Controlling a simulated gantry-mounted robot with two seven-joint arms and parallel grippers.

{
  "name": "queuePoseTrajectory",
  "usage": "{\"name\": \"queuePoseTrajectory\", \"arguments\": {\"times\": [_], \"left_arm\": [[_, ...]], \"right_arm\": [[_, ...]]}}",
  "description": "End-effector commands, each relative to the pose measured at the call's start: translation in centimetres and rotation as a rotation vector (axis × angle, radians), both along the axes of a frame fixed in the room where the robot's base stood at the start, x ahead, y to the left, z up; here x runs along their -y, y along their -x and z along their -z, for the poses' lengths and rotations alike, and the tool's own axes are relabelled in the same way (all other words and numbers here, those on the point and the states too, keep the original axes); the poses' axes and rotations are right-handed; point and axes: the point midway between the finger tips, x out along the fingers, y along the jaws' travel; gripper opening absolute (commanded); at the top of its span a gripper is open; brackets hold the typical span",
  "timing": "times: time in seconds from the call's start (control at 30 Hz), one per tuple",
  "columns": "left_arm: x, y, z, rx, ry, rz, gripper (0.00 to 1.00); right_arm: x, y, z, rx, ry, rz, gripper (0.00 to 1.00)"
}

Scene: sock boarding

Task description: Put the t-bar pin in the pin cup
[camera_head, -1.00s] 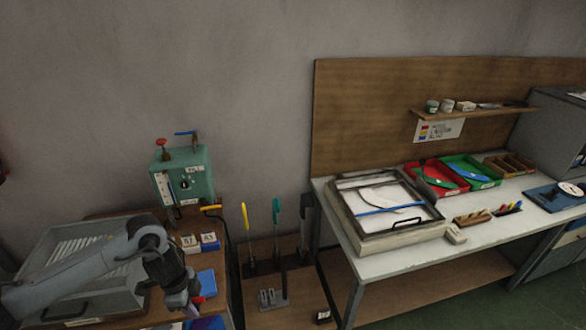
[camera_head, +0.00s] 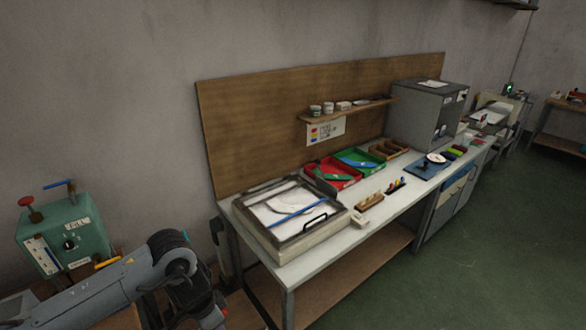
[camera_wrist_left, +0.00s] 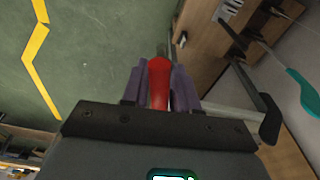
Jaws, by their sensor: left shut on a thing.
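My left gripper (camera_wrist_left: 157,88) is shut on a red, rounded piece (camera_wrist_left: 158,78), seen between its two purple fingers in the left wrist view. It looks like the handle of the t-bar pin; the rest is hidden. In the head view my left gripper (camera_head: 214,317) is at the bottom edge, left of the long white-topped bench (camera_head: 335,240), and a speck of red shows there. I cannot pick out the pin cup for certain; small cups (camera_head: 328,108) stand on the wall shelf. My right gripper is not in view.
A framed tray (camera_head: 288,243) lies on the bench's near end, with red (camera_head: 345,184) and green (camera_head: 377,168) trays behind it. A wooden holder (camera_head: 369,202) and coloured pieces (camera_head: 396,187) sit near the front edge. A teal box (camera_head: 62,235) stands left. Green floor is clear at right.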

Motion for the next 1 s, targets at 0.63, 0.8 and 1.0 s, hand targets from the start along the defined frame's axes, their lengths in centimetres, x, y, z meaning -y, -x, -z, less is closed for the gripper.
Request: {"name": "queuePoseTrajectory", "arguments": {"times": [0.63,0.8,1.0], "left_arm": [[-0.8,1.6,-2.7,0.001,-0.002,-0.792,0.0],[-0.8,3.1,-6.7,0.001,-0.004,-0.79,0.0],[-0.8,4.9,-11.4,0.002,-0.003,-0.789,0.0]], "right_arm": [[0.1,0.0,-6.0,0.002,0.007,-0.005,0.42],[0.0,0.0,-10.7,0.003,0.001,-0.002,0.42],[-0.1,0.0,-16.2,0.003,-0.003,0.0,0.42]]}}
